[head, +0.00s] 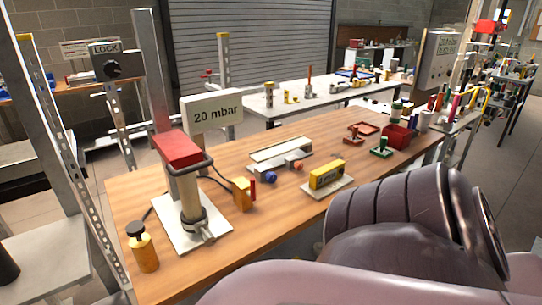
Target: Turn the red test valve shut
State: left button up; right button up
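A wooden workbench (285,220) fills the middle of the head view. On it stands a tan upright cylinder on a white base plate (221,226), with a red block (177,149) on top and a dark loop handle around it. Beside it is a small yellow fitting (241,194) with an upright red part (252,190) on its right side. I cannot tell for sure which red part is the test valve. A sign (212,112) reading "20 mbar" stands behind. Neither gripper shows; only large links of my arm are visible at lower right.
A brass cylinder with a black knob (145,252) stands at the bench's near left corner. A yellow meter (326,174) on a white plate and a long pale block (281,152) lie mid-bench. A red bin (397,136) is farther back. A metal upright (60,150) stands left.

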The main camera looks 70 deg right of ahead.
aim_at(252, 194)
jog(key=k+l, duration=0.2)
jog(key=l, duration=0.2)
jog(key=k+l, duration=0.2)
jog(key=l, duration=0.2)
jog(key=k+l, duration=0.45)
jog(key=l, duration=0.3)
